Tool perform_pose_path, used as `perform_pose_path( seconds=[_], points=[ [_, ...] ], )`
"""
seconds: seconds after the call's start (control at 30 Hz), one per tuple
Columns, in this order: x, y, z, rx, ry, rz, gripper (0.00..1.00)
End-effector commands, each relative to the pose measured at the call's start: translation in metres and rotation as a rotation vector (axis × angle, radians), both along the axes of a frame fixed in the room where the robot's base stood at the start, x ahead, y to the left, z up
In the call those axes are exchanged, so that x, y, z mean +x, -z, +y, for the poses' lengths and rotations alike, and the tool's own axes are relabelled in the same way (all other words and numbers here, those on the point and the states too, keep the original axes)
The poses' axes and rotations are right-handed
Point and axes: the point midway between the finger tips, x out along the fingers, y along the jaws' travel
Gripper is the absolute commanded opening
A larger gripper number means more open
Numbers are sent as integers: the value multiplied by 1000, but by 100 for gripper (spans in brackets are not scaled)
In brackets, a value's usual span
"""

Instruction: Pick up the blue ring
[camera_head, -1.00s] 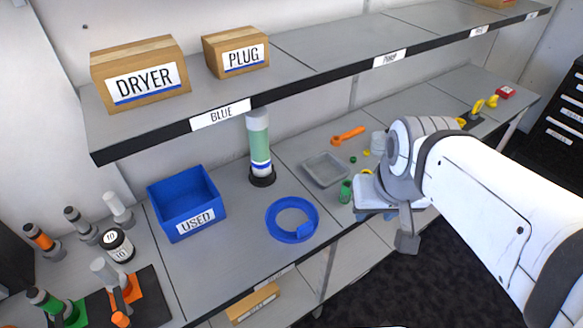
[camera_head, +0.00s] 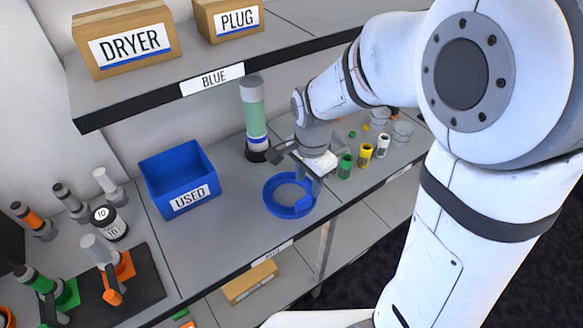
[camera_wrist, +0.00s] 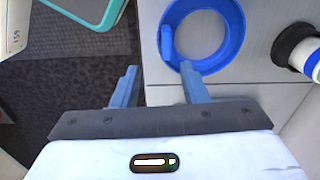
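The blue ring (camera_head: 272,205) lies flat on the grey bench top, right of the blue bin, near the bench's front edge. In the wrist view the ring (camera_wrist: 236,42) shows a raised blue tab (camera_wrist: 167,44) on its left side. My gripper (camera_head: 304,194) is over the ring's right side in the head view, hiding part of it. In the wrist view my gripper (camera_wrist: 158,82) has its two blue-grey fingers well apart with nothing between them. The right fingertip overlaps the ring's lower edge in the picture; I cannot tell whether it touches.
The blue bin (camera_head: 182,180) marked USED stands left of the ring. A green and white cylinder on a black base (camera_head: 253,115) stands behind. A shelf (camera_head: 150,104) overhangs the back. Small green (camera_head: 345,166) and yellow (camera_head: 365,155) containers stand to the right.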

Motion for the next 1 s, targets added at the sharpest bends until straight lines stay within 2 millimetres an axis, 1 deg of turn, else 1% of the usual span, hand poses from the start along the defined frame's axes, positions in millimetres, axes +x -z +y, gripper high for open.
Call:
perform_pose_path(
  seconds=[0.03,0.17,0.47,0.7,0.8,1.0],
  points=[
    [3,8,6,-3,24,9,40],
    [5,20,11,-6,69,21,40],
    [6,51,10,-7,74,23,40],
    [8,84,9,-7,72,22,40],
    [8,91,10,-6,72,20,40],
    [8,93,10,-5,71,17,40]
  ],
)
